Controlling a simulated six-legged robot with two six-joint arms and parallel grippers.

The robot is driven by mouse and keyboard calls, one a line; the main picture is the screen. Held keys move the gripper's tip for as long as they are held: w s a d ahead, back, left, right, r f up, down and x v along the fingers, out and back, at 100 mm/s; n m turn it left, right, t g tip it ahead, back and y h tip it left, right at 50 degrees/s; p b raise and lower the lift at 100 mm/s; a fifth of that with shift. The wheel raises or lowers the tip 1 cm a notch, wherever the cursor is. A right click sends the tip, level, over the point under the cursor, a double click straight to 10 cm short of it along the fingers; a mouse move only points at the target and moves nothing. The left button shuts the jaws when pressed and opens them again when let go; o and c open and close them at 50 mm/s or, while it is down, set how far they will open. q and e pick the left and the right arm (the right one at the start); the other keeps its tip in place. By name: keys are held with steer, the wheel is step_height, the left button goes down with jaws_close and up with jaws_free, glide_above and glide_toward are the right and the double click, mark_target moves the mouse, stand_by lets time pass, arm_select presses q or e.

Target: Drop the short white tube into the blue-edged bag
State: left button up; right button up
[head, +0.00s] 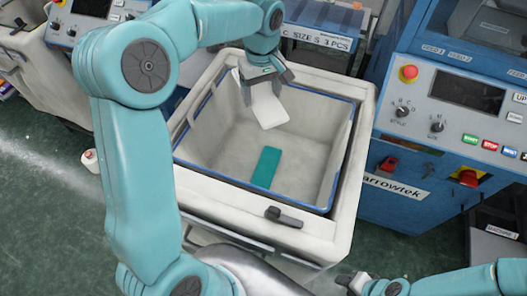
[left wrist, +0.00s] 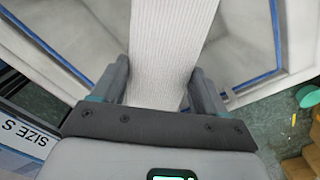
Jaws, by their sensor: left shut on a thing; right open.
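The short white tube (head: 265,106) is a flat, ribbed knitted piece; it also shows in the left wrist view (left wrist: 170,45). My left gripper (head: 264,88) is shut on its upper end, with one finger on each side of the fabric. The tube hangs over the blue-edged bag (head: 213,133), near its back side, with its lower end above the bag's inside. The bag is open, pale grey and lines a white bin. My right gripper (head: 368,285) is open and empty at the bottom of the head view, away from the bag.
A teal piece (head: 266,167) lies on the bag's floor. A blue machine with a control panel (head: 455,110) stands close on the right. A "SIZE S" sign (head: 320,38) is behind the bin. A small white roll (head: 90,160) lies on the green floor at left.

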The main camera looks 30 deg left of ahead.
arm_select(q)
step_height(320, 180, down, 4)
steer(key=b, duration=0.2)
steer(key=shift+d+b, duration=0.15)
steer(key=shift+b, duration=0.2)
steer(key=shift+f, duration=0.3)
arm_select(e)
step_height(320, 180, down, 4)
steer(key=shift+s+d, duration=0.1)
steer(key=shift+d, duration=0.05)
arm_select(q)
steer(key=o, duration=1)
steer(key=shift+o, duration=0.2)
steer(key=shift+r, duration=0.5)
step_height(320, 180, up, 15)
steer(key=p, duration=0.1)
steer(key=shift+r, duration=0.2)
arm_select(e)
step_height(320, 180, up, 2)
